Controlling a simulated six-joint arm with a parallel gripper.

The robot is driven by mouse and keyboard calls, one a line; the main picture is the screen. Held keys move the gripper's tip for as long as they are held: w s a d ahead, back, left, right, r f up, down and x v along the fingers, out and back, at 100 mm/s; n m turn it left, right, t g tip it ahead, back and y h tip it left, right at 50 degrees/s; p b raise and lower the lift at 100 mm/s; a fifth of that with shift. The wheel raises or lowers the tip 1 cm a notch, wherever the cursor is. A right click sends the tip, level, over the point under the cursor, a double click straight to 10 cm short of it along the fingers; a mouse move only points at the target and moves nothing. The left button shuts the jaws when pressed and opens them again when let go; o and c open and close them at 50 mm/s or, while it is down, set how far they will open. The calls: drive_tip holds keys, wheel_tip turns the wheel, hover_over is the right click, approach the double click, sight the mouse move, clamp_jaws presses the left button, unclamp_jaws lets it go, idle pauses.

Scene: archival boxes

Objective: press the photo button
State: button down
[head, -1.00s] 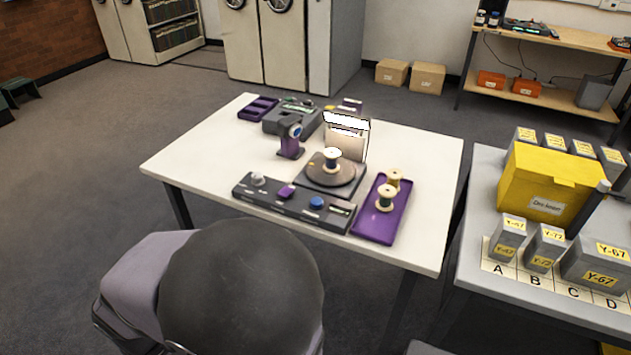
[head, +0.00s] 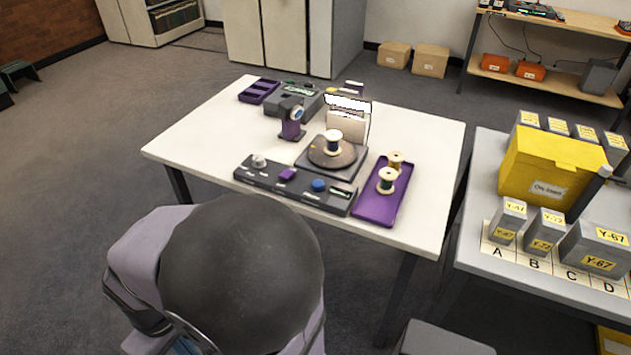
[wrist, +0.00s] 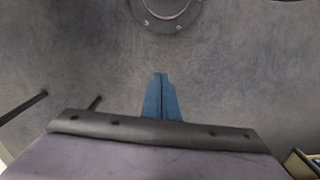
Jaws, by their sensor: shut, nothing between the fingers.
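A dark control panel (head: 296,186) lies along the front of the white table. It carries a grey knob (head: 259,161), a purple button (head: 288,174) and a blue button (head: 319,185); their labels are too small to read, so I cannot tell which is the photo button. My gripper's blue fingers (wrist: 160,97) are together and empty in the wrist view, above bare grey floor. In the head view my arm covers the lower middle, apart from the table, and the fingertips are not clearly visible.
Behind the panel stand a turntable (head: 333,153) with a spool (head: 333,139), a camera-like device (head: 293,122) and a white card (head: 346,122). A purple tray (head: 384,205) with two spools lies right of the panel. A grey table (head: 481,254) with boxes stands further right.

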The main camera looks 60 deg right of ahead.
drive_tip(key=s+d+f+m+g+y+p, duration=0.1)
drive_tip(key=s+d+f+m+p, duration=0.1)
drive_tip(key=s+d+m, duration=0.4)
drive_tip(key=w+d+m+t+h, duration=0.25)
drive_tip(key=w+d+m, duration=0.2)
drive_tip(key=d, duration=0.45)
drive_tip(key=w+d+m+t+h, duration=0.25)
drive_tip(key=w+d+m, duration=0.2)
drive_tip(key=d, duration=0.45)
drive_tip(key=s+d+r+m+g+h, duration=0.1)
drive_tip(key=s+d+r+g+h, duration=0.1)
drive_tip(key=d+r+h, duration=0.3)
drive_tip(key=s+d+r+m+g+h, duration=0.1)
drive_tip(key=s+d+r+g+h, duration=0.1)
drive_tip(key=s+d+r+h, duration=0.3)
drive_tip(key=d+r, duration=0.4)
drive_tip(key=shift+d+m+p, duration=0.3)
drive_tip(key=shift+p, duration=0.05)
drive_tip(key=shift+r, duration=0.1)
